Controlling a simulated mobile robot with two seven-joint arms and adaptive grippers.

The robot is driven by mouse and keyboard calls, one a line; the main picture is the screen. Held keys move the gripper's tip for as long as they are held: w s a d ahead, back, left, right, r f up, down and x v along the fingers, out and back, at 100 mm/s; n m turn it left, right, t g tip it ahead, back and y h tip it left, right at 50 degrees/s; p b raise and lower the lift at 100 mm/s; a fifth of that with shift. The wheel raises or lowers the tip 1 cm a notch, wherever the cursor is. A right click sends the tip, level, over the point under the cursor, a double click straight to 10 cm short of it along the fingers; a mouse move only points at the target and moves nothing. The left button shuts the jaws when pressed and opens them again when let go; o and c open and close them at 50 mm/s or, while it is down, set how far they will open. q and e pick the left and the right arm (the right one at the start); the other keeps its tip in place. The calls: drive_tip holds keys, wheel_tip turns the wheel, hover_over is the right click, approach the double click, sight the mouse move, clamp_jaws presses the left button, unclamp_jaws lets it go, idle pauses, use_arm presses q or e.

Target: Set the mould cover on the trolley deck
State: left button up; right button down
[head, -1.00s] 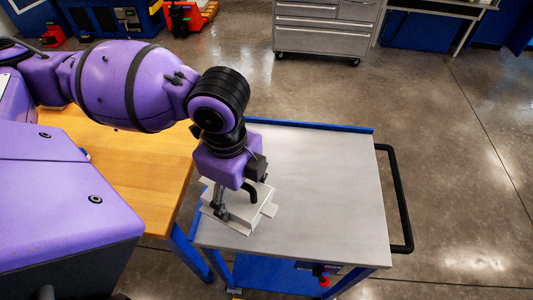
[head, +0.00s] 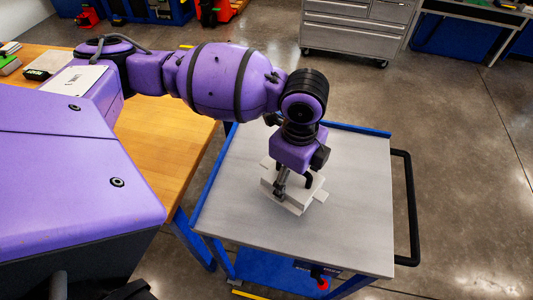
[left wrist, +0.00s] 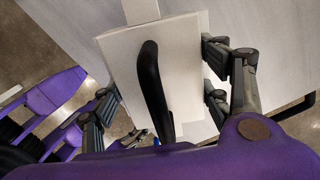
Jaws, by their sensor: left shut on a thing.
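The mould cover (head: 293,208) is a pale, box-like block with a strip sticking out at its side. Its black bar handle (left wrist: 152,90) runs along its top in the left wrist view. My left gripper (head: 291,190) points down over the trolley deck (head: 350,225). Its fingers stand on opposite sides of the cover (left wrist: 185,75) and are shut on it. The cover is over the left-middle part of the grey deck; I cannot tell whether its underside touches.
The deck is bare around the cover, with a blue rim (head: 360,130) at the back and a black push handle (head: 408,205) on the right. A wooden workbench (head: 165,130) adjoins on the left. A grey drawer cabinet (head: 355,28) stands behind on open floor.

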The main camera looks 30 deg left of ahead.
sight(303, 180)
use_arm(q)
drive_tip(key=w+f, duration=0.1)
drive_tip(key=d+f, duration=0.1)
drive_tip(key=w+f, duration=0.1)
drive_tip(key=shift+w+d+f, duration=0.1)
drive_tip(key=shift+w+d, duration=0.2)
drive_tip(key=shift+w+f+b, duration=0.15)
drive_tip(key=shift+f+b, duration=0.2)
drive_tip(key=shift+f, duration=1.45)
drive_tip(key=shift+f, duration=0.15)
drive_tip(key=o, duration=2)
wheel_tip(303, 180, up, 12)
drive_tip(key=shift+r+p, duration=0.15)
drive_tip(key=shift+p, duration=0.4)
